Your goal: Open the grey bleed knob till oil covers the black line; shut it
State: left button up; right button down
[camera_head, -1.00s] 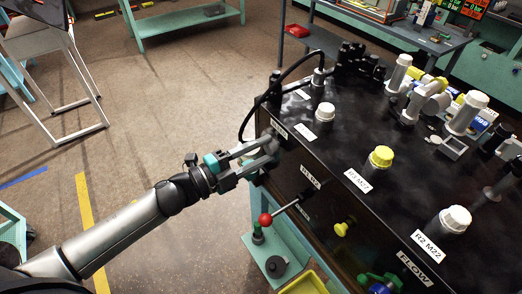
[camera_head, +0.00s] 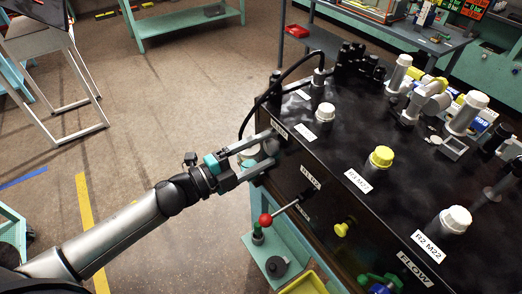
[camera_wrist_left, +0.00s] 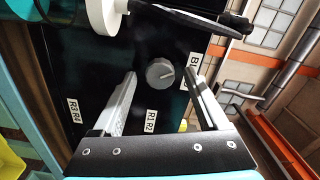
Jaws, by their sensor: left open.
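The grey bleed knob (camera_wrist_left: 160,72) is a round knob with a pale pointer mark, on the black panel beside a partly hidden label beginning "B". My left gripper (camera_head: 273,148) is at the left end face of the black unit. In the left wrist view its two fingers stand apart, one on each side of the knob, with gaps showing. In the head view the fingers hide the knob. I cannot make out the black line or any oil level. My right gripper is not in view.
The black unit (camera_head: 330,160) carries white and yellow caps on top. A red-balled lever (camera_head: 266,219) and a yellow knob (camera_head: 341,229) stick out from its front. A black hose (camera_head: 262,98) arches near the gripper. Open floor lies left.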

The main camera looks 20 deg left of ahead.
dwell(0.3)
pick_arm(q)
jog(key=shift+s+a+f, duration=0.1)
jog(key=shift+s+a, duration=0.3)
jog(key=shift+s, duration=0.1)
jog(key=b+v, duration=0.1)
jog(key=v, duration=1.3)
jog(key=shift+b, duration=0.4)
dwell(5.4)
